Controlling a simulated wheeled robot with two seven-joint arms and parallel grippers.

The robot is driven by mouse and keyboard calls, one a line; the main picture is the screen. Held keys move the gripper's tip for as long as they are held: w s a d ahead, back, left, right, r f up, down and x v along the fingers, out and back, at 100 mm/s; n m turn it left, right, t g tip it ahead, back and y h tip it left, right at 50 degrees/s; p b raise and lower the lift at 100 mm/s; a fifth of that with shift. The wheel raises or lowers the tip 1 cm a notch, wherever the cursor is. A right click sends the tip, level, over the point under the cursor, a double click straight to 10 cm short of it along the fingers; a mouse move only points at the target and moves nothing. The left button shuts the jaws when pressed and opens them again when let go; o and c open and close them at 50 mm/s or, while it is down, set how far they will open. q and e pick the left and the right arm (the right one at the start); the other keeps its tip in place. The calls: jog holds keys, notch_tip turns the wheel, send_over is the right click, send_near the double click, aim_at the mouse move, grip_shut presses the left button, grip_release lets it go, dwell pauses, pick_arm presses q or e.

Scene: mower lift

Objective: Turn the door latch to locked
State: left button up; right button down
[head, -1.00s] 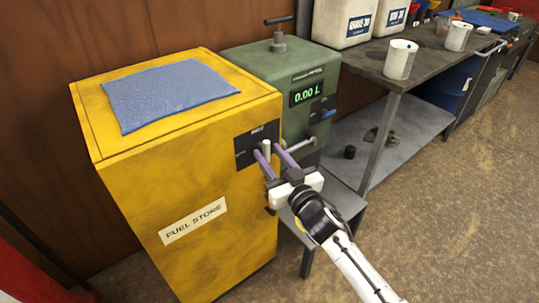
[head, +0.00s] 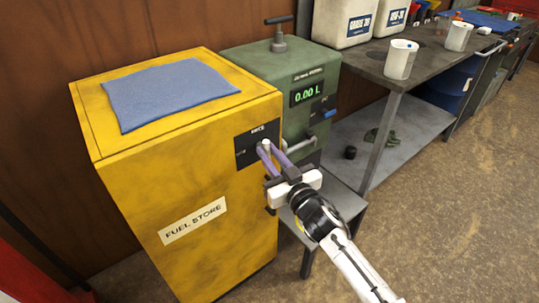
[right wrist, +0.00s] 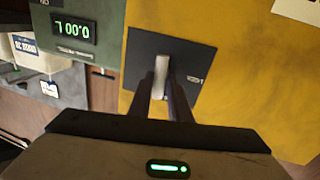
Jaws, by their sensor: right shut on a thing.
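The yellow fuel store cabinet (head: 185,165) has a dark latch plate (head: 244,154) near the upper right of its front. A pale metal latch handle (head: 266,145) stands on the plate, roughly upright in the head view. The latch handle also shows in the right wrist view (right wrist: 159,72), between the dark fingers. My right gripper (head: 270,148) is shut on the latch handle, one finger on each side. Small white lettering on the plate (right wrist: 195,50) is too blurred to read surely. My left gripper is not in view.
A green pump unit (head: 310,70) with a 0.00 L display and protruding handles stands close right of the cabinet. A blue cloth (head: 170,93) lies on the cabinet top. A grey workbench (head: 400,70) with jugs and cups extends right. Floor (head: 450,230) in front is clear.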

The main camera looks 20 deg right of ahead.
jog(key=n+b, duration=0.2)
jog(key=n, duration=0.1)
jog(key=shift+f+t, duration=0.2)
jog(key=shift+t, duration=0.1)
jog(key=n+b, duration=0.1)
jog(key=n, duration=0.2)
jog(key=shift+f+y, duration=0.1)
jog(key=shift+y, duration=0.2)
pick_arm(q)
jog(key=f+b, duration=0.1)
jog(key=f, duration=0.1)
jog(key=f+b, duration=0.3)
jog(key=b, duration=0.1)
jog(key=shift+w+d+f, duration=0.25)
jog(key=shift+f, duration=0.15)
pick_arm(e)
jog(key=n+y, duration=0.1)
jog(key=n, duration=0.3)
jog(key=n+y, duration=0.1)
jog(key=n, duration=0.4)
jog(key=n+y, duration=0.1)
jog(key=n, duration=0.3)
jog(key=shift+f+n+y, duration=0.1)
jog(key=shift+n+y, duration=0.2)
jog(key=c, duration=1.7)
grip_release()
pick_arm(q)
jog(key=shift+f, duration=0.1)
pick_arm(e)
jog(key=shift+o, duration=0.2)
